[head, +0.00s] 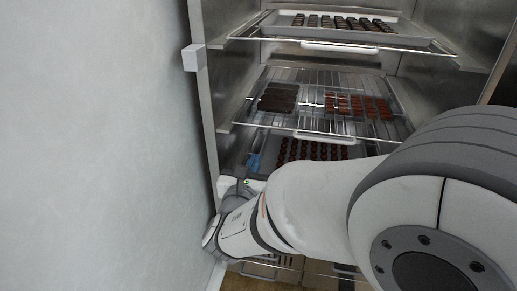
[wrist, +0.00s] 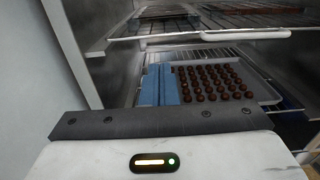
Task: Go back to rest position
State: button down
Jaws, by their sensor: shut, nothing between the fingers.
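My gripper (wrist: 158,86) shows in the wrist view as two blue fingers side by side, shut and empty. In the head view its blue fingers (head: 254,162) show small at the left side of the rack, at the level of the lower tray. A pale tray (wrist: 264,94) of round brown chocolates (wrist: 212,80) lies just right of the fingers in the wrist view. I cannot tell whether the fingers touch it. My arm reaches in from the right of the head view and hides part of the lower shelf.
A metal cabinet holds wire shelves. The middle shelf (head: 322,136) carries a dark slab (head: 278,98) and reddish pieces (head: 358,106). The top tray (head: 296,38) holds dark pieces. The cabinet's left side wall (head: 204,95) is close to my gripper. A plain wall (head: 90,140) fills the left.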

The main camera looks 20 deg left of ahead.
jog(key=w+d+r+m+g+h+p, duration=0.1)
jog(key=d+r+m+g+h+p, duration=0.25)
jog(key=d+m, duration=0.45)
jog(key=w+d+r+m+g+h+p, duration=0.1)
jog(key=d+r+m+g+h+p, duration=0.2)
jog(key=d, duration=0.9)
jog(key=w+d+r+m+g+h+p, duration=0.15)
jog(key=d+m+h+p, duration=0.35)
jog(key=d, duration=0.5)
jog(key=s+d+r+m+g+y+p, duration=0.1)
jog(key=s+d+r+m+g+p, duration=0.4)
jog(key=s+d+m, duration=0.5)
jog(key=s+r+m+g+y+p, duration=0.2)
jog(key=s+r+m+y+p, duration=0.2)
jog(key=m, duration=0.8)
jog(key=r+y+p, duration=0.1)
jog(key=y+p, duration=0.1)
jog(key=p, duration=0.1)
jog(key=shift+s+a+r+m, duration=0.15)
jog(key=shift+a+r+m, duration=0.15)
jog(key=shift+a+r, duration=0.1)
